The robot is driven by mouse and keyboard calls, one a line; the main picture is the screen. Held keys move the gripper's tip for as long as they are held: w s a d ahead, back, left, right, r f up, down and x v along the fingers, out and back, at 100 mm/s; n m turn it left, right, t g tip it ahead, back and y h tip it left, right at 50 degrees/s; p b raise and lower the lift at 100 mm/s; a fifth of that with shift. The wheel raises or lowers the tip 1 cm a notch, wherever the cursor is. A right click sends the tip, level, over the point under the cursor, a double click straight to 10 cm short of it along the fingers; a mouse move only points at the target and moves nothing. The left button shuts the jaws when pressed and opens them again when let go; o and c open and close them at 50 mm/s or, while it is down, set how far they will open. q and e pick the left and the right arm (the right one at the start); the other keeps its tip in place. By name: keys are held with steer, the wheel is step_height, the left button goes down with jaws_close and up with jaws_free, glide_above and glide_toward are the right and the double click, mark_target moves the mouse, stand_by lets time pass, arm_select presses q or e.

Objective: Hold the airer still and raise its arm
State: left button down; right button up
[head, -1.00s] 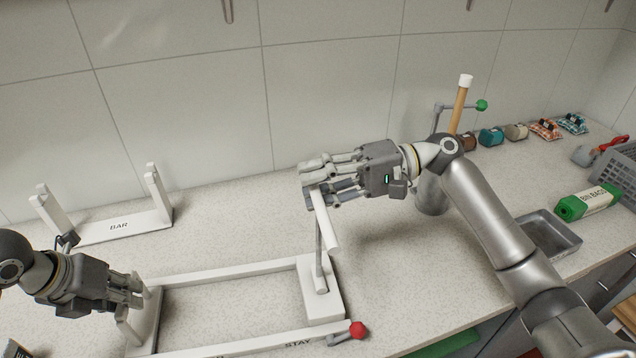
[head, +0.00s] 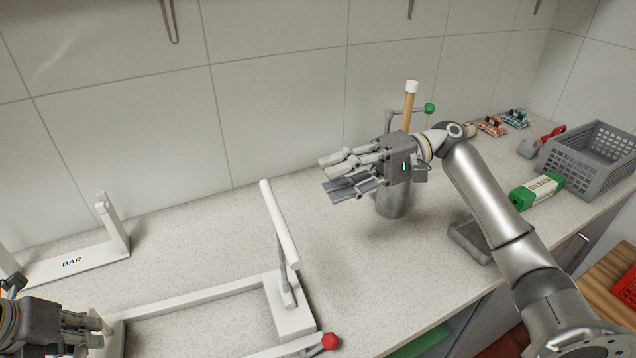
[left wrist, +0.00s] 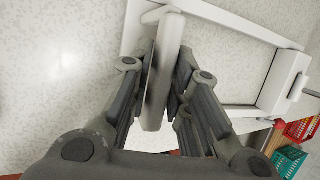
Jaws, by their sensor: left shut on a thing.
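The white airer frame (head: 200,297) lies on the counter at the lower left. Its arm (head: 279,222), a white bar on a grey post, stands tilted up from the block at the frame's right end. A lever with a red knob (head: 330,341) is at the front right corner. My left gripper (head: 100,332) is at the frame's left end. The left wrist view shows its fingers (left wrist: 163,65) shut on the white upright (left wrist: 166,62) there. My right gripper (head: 342,174) is open and empty, to the right of the arm's bar and apart from it.
A white stand marked BAR (head: 75,262) is at the left. Behind my right gripper are a grey canister (head: 392,204), a wooden rod (head: 409,108) and a green knob (head: 430,108). A grey tray (head: 467,240), green box (head: 537,191) and grey basket (head: 590,155) stand right.

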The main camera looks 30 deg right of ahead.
arm_select(q)
steer(key=shift+s+d+f, duration=0.1)
steer(key=shift+s+f, duration=0.05)
steer(key=shift+f, duration=0.1)
steer(key=c, duration=1.7)
jaws_free()
steer(key=shift+c, duration=0.2)
steer(key=o, duration=0.5)
steer(key=shift+c, duration=0.2)
steer(key=shift+r, duration=0.1)
steer(key=shift+r, duration=0.15)
steer(key=shift+r, duration=0.3)
steer(key=v, duration=1.1)
